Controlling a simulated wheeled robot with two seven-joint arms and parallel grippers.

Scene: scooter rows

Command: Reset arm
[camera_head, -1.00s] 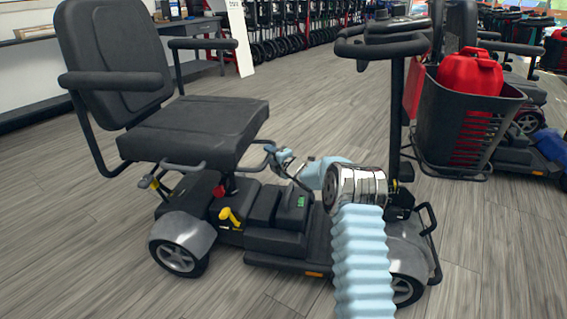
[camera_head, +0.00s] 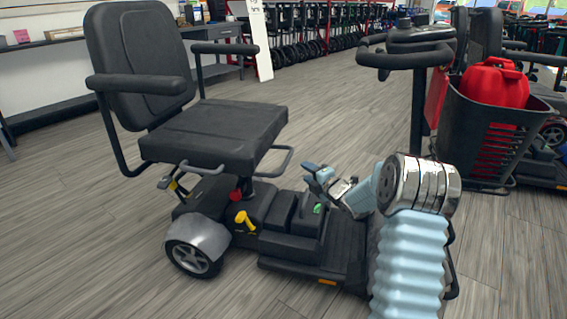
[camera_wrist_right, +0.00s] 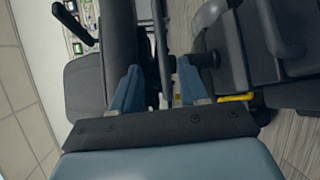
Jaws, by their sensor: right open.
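My right gripper (camera_head: 318,178) shows in the head view at the end of my pale blue arm, in front of the scooter's floorboard. In the right wrist view its two blue fingers (camera_wrist_right: 156,92) stand apart with nothing held between them. The black mobility scooter (camera_head: 296,228) stands just beyond it, with its padded seat (camera_head: 215,133) at the left and its handlebar tiller (camera_head: 408,50) at the right. My arm hides part of the scooter's front end. My left gripper is not in view.
A black front basket (camera_head: 490,130) holds a red container (camera_head: 497,82) at the right. A grey table (camera_head: 70,42) stands along the back left wall. Rows of scooters or walkers line the back. Wood-look floor (camera_head: 70,190) is clear at the left.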

